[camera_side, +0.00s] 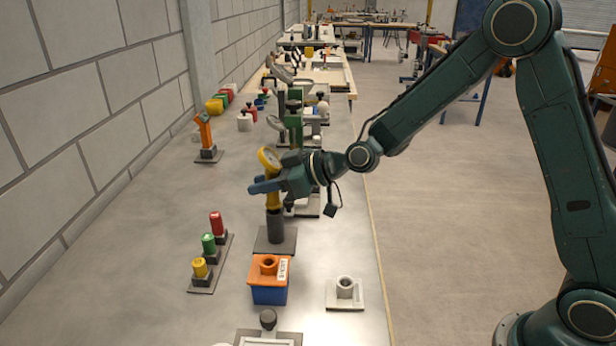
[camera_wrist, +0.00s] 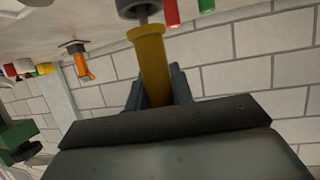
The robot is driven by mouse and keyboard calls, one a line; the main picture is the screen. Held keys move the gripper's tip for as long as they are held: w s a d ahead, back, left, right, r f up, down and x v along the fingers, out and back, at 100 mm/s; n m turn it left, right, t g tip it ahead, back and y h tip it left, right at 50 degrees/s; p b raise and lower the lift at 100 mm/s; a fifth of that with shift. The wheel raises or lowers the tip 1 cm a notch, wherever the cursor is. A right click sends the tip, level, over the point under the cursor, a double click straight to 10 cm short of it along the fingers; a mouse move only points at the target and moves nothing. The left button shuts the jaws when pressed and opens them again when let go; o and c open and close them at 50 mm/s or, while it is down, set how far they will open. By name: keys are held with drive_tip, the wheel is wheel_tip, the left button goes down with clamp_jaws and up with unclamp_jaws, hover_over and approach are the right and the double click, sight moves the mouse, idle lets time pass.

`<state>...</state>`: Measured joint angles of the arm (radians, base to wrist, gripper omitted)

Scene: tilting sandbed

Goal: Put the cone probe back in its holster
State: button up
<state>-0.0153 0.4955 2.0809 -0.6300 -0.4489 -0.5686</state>
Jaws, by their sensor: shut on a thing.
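The cone probe (camera_side: 273,196) is yellow, with a round dial on top in the side view. My gripper (camera_side: 268,185) is shut on its yellow body and holds it upright. The holster, a dark grey upright tube on a flat plate (camera_side: 276,230), stands directly below the probe. In the wrist view the yellow body (camera_wrist: 151,62) lies between my fingers, and a thin grey rod runs from its flared end to the opening of the grey tube (camera_wrist: 138,8). The probe's tip is hidden, and how deep it sits in the tube cannot be told.
An orange and blue box (camera_side: 269,280) stands in front of the holster, with a white ring block (camera_side: 345,290) to its right. Red, green and yellow pieces stand on a rack (camera_side: 210,265) at left. An orange tool (camera_side: 204,132) stands farther back. Equipment (camera_side: 295,120) crowds behind my gripper.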

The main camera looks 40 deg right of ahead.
drive_tip(key=shift+f, duration=0.65)
drive_tip(key=o, duration=0.9)
drive_tip(key=v, duration=1.4)
